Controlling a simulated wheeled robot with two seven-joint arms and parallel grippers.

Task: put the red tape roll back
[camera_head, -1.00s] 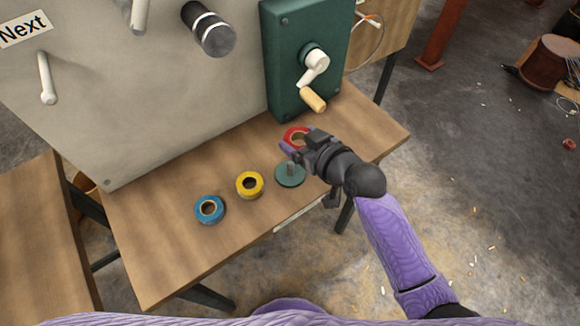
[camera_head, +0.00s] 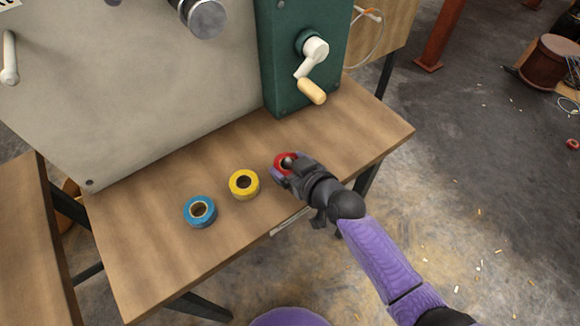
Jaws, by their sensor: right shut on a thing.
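The red tape roll (camera_head: 281,158) is at the tip of my right gripper (camera_head: 285,168), which is shut on it. The roll lies in line with the yellow tape roll (camera_head: 244,184) and the blue tape roll (camera_head: 200,211) on the wooden table (camera_head: 160,240). A grey shape shows in the roll's hole; I cannot tell whether it is a peg or a gripper finger. The green round base with the peg is hidden by the roll and gripper. I cannot tell whether the roll touches it. My left gripper is out of view.
A large grey panel (camera_head: 130,90) and a green box with a crank (camera_head: 312,70) stand at the table's back. The crank's wooden handle (camera_head: 312,91) hangs above the table's right part, which is clear. A drum (camera_head: 552,62) stands on the floor far right.

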